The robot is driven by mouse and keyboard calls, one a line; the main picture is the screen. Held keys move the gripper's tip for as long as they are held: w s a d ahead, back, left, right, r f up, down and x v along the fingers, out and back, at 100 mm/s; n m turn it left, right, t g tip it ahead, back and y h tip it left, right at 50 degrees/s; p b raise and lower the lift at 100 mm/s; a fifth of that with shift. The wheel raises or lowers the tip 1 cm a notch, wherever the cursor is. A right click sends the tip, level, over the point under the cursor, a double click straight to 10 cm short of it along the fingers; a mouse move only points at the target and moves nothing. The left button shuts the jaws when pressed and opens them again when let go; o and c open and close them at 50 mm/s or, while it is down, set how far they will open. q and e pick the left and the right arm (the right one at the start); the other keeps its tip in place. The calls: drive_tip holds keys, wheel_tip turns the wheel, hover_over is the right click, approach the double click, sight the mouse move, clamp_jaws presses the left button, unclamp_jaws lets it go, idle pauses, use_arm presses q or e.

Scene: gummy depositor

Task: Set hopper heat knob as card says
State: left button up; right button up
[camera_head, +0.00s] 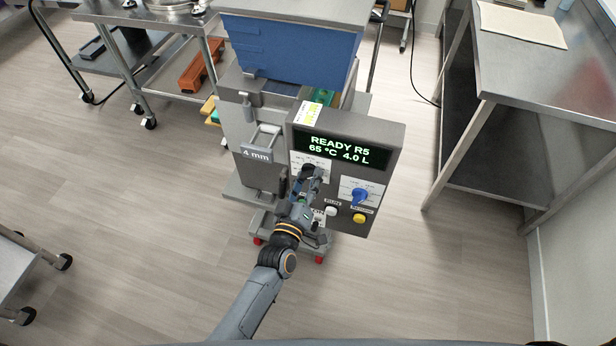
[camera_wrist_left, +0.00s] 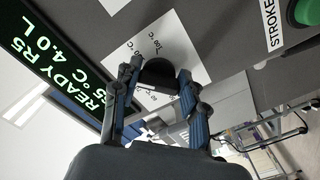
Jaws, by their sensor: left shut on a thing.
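The control box (camera_head: 378,140) of the depositor has a display (camera_head: 332,151) reading "READY R5 65 °C 4.0 L". A black knob (camera_head: 309,168) sits on a white dial plate below the display's left part. My left gripper (camera_head: 306,180) is shut on this knob. In the left wrist view the knob (camera_wrist_left: 158,73) is between the two fingers, and the dial plate (camera_wrist_left: 185,57) shows °C marks, partly hidden. A small white and yellow card (camera_head: 311,114) lies at the top left of the box; its text is too small to read. My right gripper is not in view.
A blue knob (camera_head: 358,196) is right of the gripper, with a white button (camera_head: 330,211) and a yellow button (camera_head: 358,219) below.

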use_arm(q)
drive_tip(key=m, duration=0.5)
drive_tip(key=shift+a+f+m+p, duration=0.1)
drive_tip(key=shift+f+m+p, duration=0.05)
drive_tip(key=shift+m+p, duration=0.25)
idle(0.3)
drive_tip(key=o, duration=1.2)
drive_tip(key=shift+c, duration=0.2)
drive_tip(key=v, duration=1.2)
